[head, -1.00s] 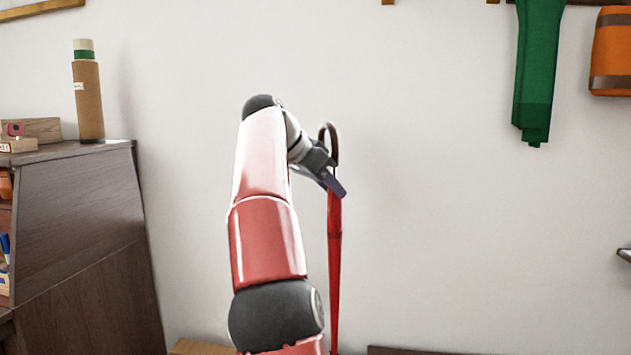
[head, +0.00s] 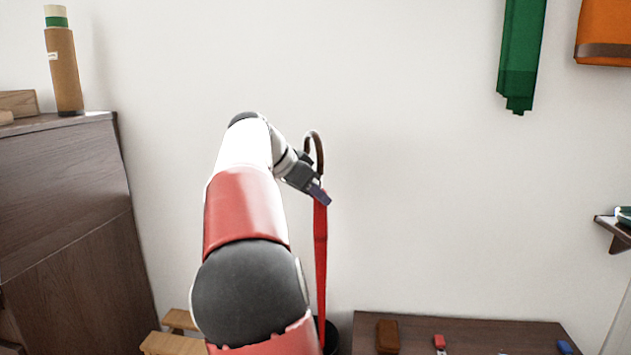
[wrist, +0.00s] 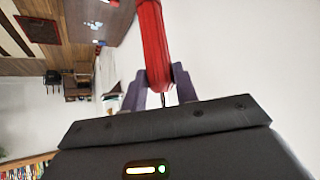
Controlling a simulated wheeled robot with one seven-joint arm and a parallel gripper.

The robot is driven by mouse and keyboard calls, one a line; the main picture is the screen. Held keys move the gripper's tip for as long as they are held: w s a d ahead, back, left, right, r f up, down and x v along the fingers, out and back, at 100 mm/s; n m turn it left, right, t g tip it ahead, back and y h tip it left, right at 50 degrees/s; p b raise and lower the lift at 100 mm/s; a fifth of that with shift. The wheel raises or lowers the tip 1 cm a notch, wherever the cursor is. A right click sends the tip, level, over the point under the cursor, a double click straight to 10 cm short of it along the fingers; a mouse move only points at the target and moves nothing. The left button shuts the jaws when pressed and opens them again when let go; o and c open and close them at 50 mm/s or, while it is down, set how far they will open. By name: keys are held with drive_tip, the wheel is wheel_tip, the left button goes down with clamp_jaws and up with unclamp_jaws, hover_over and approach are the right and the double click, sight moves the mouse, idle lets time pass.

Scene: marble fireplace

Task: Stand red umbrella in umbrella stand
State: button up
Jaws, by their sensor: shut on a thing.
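The red umbrella (head: 320,255) hangs upright with its curved brown handle (head: 317,142) at the top. My gripper (head: 320,194) is shut on it just below the handle. In the wrist view, the red umbrella (wrist: 152,42) runs up from between the purple fingers of my gripper (wrist: 159,84). A dark round object (head: 331,338), apparently the umbrella stand, shows at the bottom of the head view, partly hidden by my arm. The umbrella's lower end reaches down in front of it or into it; I cannot tell which, as the tip is hidden.
A dark bench (head: 465,333) with small items stands right of the umbrella. A small wooden step stool (head: 172,343) is at lower left, beside a dark wooden cabinet (head: 70,215). A green scarf (head: 521,60) hangs at upper right. The wall behind the umbrella is bare.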

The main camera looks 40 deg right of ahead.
hover_over(318, 297)
drive_tip(key=f, duration=0.6)
drive_tip(key=shift+w+a+b, duration=0.15)
drive_tip(key=shift+a+b, duration=0.15)
drive_tip(key=shift+b, duration=0.1)
wheel_tip(318, 297, down, 6)
drive_tip(key=b, duration=0.4)
drive_tip(key=shift+f, duration=0.1)
wheel_tip(318, 297, down, 15)
drive_tip(key=b, duration=1.3)
drive_tip(key=shift+b, duration=0.3)
drive_tip(key=shift+f+b, duration=0.3)
drive_tip(key=shift+f, duration=2.7)
drive_tip(key=o, duration=1.2)
drive_tip(key=shift+c, duration=0.2)
